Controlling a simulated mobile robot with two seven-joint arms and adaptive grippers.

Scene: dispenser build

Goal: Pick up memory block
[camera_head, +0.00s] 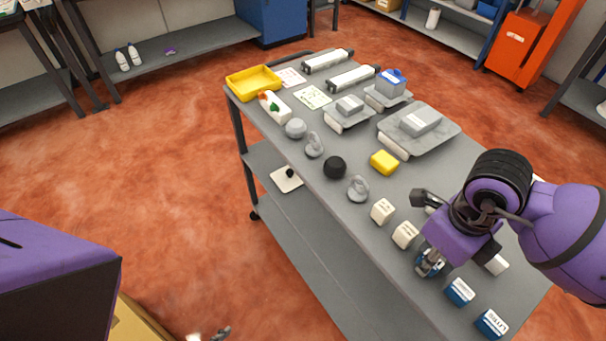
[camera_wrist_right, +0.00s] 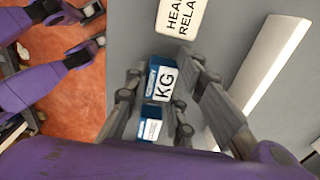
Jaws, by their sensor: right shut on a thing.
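My right gripper (camera_head: 430,266) is shut on a small blue block with a white label (camera_wrist_right: 165,84). In the right wrist view the block sits between the fingertips, and "KG" is readable on the label. The smaller print on its blue part is unclear, and I cannot read "memory" on it. In the head view the fingers hide most of this block. Two more blue blocks with white labels stand apart on the table, one nearer (camera_head: 460,291) and one at the front right (camera_head: 491,324). A grey part, possibly my left gripper (camera_head: 220,333), shows at the bottom edge.
Two white blocks (camera_head: 383,211) (camera_head: 405,235) stand just left of my right gripper on the grey table (camera_head: 335,215). A "HEATER RELAY" label shows (camera_wrist_right: 179,17). Grey knobs, a black ball, a yellow block (camera_head: 384,162), scales and a yellow tray (camera_head: 253,82) lie farther back.

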